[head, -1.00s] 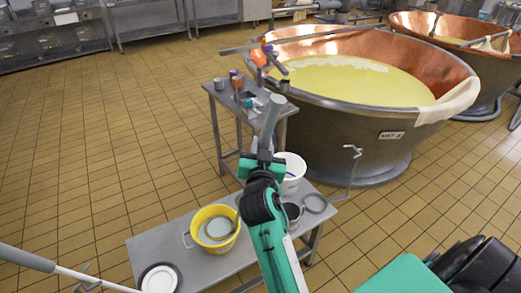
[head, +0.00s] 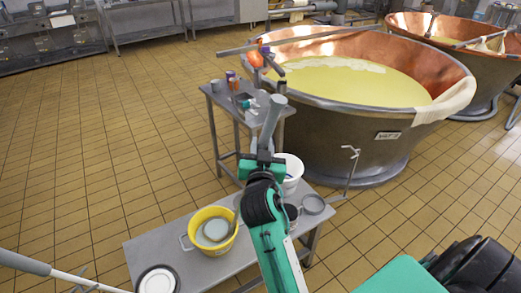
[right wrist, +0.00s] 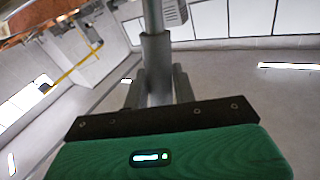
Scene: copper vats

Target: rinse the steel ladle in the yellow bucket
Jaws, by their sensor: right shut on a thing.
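My right gripper (head: 264,153) is shut on a grey metal rod (head: 271,118), which looks like the handle of the steel ladle. The rod stands up from the jaws at a slight tilt. In the right wrist view the rod (right wrist: 153,22) rises from between the grey fingers (right wrist: 153,90). I cannot see a ladle bowl on it; my arm may hide that part. The yellow bucket (head: 191,229) stands on the low bench, left of my right gripper and apart from it. It holds pale liquid and a brownish thing leans at its right rim. My left gripper is not in view.
The low steel bench (head: 150,249) also bears a white bucket (head: 291,180), a round steel pan (head: 313,204) and a pale round lid (head: 158,281). A small steel table (head: 218,97) with small items stands behind, beside the copper vat (head: 340,122). The left floor is open.

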